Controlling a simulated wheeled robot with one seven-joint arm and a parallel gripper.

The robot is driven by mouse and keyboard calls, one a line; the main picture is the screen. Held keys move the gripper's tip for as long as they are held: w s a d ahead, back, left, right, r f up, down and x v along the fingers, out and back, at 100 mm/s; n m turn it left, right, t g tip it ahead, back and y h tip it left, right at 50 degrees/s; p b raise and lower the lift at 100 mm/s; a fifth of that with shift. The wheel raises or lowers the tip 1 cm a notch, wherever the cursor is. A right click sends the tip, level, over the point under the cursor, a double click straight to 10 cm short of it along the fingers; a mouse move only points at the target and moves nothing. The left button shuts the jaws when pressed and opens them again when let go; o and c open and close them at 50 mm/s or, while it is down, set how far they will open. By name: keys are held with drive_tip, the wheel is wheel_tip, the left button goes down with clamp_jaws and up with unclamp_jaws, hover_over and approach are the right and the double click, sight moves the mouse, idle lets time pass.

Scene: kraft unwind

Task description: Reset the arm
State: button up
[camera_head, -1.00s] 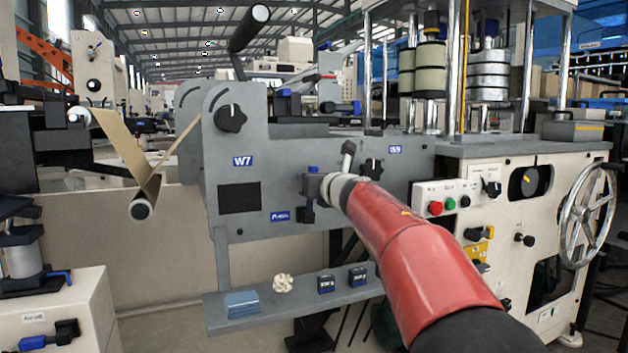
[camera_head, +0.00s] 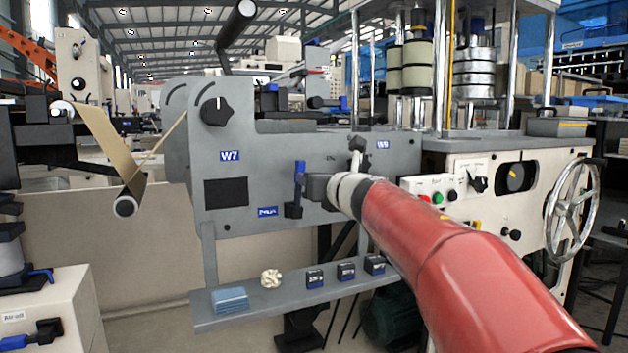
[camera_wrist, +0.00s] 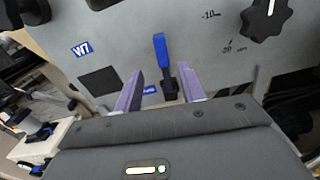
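My gripper (camera_head: 318,187) is at the end of my red arm, in front of the grey W7 panel (camera_head: 265,160). In the wrist view the two purple-grey fingers of my gripper (camera_wrist: 160,74) are spread apart with nothing held between them. A lever with a blue handle (camera_head: 299,178) stands upright on the panel, just left of my gripper in the head view. In the wrist view the blue handle (camera_wrist: 160,48) appears beyond and between the fingertips. It looks clear of the fingers, though the exact gap is hard to judge.
A grey shelf (camera_head: 245,311) below the panel carries blue pads (camera_head: 230,299), a pale knotted piece (camera_head: 271,278) and small dark blocks (camera_head: 346,271). A black knob (camera_head: 215,112) sticks out at upper left. Buttons (camera_head: 438,197) and a handwheel (camera_head: 574,206) are on the right.

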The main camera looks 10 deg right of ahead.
drive_tip(key=s+d+f+m+g+h+p, duration=0.1)
drive_tip(key=s+d+m+h+p, duration=0.3)
drive_tip(key=s+m, duration=0.5)
drive_tip(key=s+d+f+m+g+h+p, duration=0.15)
drive_tip(key=s+d+m+h, duration=0.35)
drive_tip(key=m, duration=0.7)
drive_tip(key=s+a+f+m+g+y+p, duration=0.1)
drive_tip(key=s+f+m+g, duration=0.3)
drive_tip(key=s+f+m, duration=0.4)
drive_tip(key=s+a+f+m+g+y+p, duration=0.2)
drive_tip(key=s+f+m+g+p, duration=0.2)
drive_tip(key=s+f+m, duration=0.5)
drive_tip(key=s+f+g, duration=0.1)
drive_tip(key=s, duration=0.6)
drive_tip(key=shift+s+f+m, duration=0.15)
drive_tip(key=shift+m, duration=0.15)
drive_tip(key=shift+a, duration=0.15)
